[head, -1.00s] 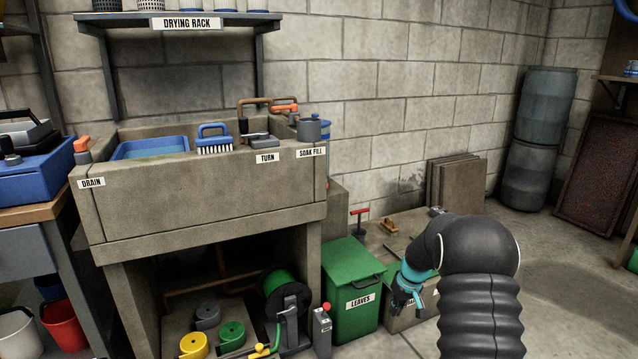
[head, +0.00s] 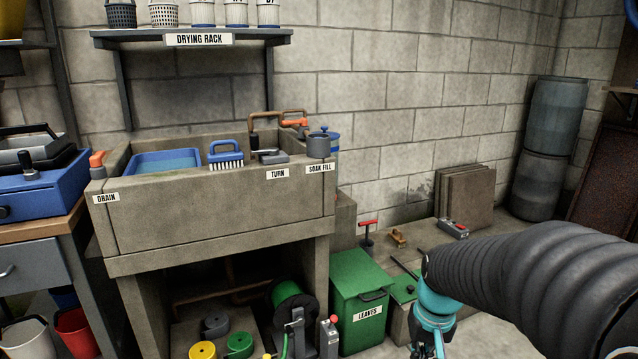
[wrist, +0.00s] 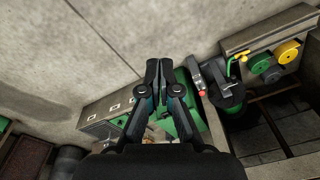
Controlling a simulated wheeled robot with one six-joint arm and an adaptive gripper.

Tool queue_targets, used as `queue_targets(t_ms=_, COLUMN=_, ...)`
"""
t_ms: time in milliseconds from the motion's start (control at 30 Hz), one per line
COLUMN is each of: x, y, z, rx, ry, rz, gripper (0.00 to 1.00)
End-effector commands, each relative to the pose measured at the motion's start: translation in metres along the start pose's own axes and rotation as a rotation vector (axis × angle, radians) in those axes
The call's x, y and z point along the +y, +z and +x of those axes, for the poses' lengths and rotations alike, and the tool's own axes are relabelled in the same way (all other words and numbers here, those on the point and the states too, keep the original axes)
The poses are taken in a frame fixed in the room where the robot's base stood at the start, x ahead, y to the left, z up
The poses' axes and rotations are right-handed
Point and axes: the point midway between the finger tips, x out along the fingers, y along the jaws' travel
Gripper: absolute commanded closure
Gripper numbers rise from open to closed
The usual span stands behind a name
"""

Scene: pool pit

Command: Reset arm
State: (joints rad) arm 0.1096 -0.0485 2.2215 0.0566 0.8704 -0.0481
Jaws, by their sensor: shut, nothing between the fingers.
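My arm comes in from the right edge of the head view, covered in a black ribbed sleeve, and ends in a teal wrist. My gripper (wrist: 158,66) shows in the wrist view with its dark fingers together and nothing between them. In the head view the gripper is mostly cut off by the bottom edge, to the right of the green LEAVES bin (head: 361,295). In the wrist view the gripper hangs over the floor, with green and grey things behind it. It appears apart from them.
A concrete sink (head: 215,215) holds a blue tub (head: 165,163) and a blue brush (head: 225,155). A drying rack (head: 192,38) hangs above. A hose reel (head: 290,300) stands below.

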Motion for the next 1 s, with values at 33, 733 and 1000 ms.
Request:
queue_targets(t_ms=33, x=-0.002, y=0.013, z=-0.015, rx=0.019, ry=0.004, rz=-0.001, gripper=1.0)
queue_targets(t_ms=733, x=-0.02, y=0.13, z=-0.135, rx=0.343, ry=0.02, rz=-0.088, gripper=1.0)
queue_targets(t_ms=1000, x=-0.024, y=0.133, z=-0.151, rx=0.392, ry=0.014, rz=-0.1, gripper=1.0)
